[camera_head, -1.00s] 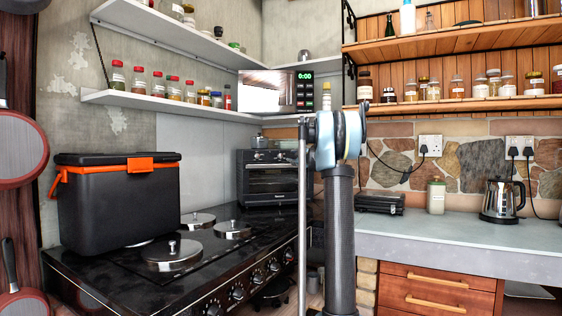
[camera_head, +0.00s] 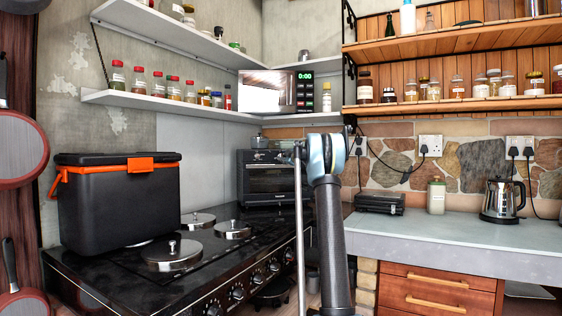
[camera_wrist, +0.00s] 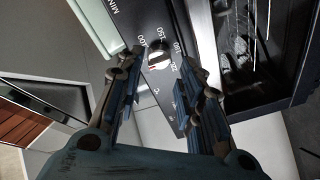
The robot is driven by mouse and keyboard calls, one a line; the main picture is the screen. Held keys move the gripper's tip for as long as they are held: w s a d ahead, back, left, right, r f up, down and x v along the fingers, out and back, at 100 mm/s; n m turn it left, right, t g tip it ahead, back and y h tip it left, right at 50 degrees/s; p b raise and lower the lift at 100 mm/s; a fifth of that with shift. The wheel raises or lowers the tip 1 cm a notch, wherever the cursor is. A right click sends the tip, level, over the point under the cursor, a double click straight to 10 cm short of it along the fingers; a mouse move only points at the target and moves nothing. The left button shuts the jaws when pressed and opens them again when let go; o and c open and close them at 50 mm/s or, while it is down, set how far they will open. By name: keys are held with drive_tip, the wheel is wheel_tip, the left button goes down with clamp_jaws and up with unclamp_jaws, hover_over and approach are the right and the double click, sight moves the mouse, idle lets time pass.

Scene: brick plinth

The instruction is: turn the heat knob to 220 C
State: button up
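The heat knob (camera_wrist: 158,58) shows in the wrist view as a small round metallic knob on a dark panel, with printed numbers around it.
The black stove top (camera_head: 110,270) bears several round lids. A black cool box (camera_head: 118,205) with orange trim stands on its left. A wall shelf (camera_head: 170,105) with jars hangs above. A kettle (camera_head: 500,200) and a sandwich press (camera_head: 380,203) stand on the right counter.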

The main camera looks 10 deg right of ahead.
sight(281, 156)
drive_tip(key=shift+x, duration=2.15)
drive_tip(key=c, duration=0.8)
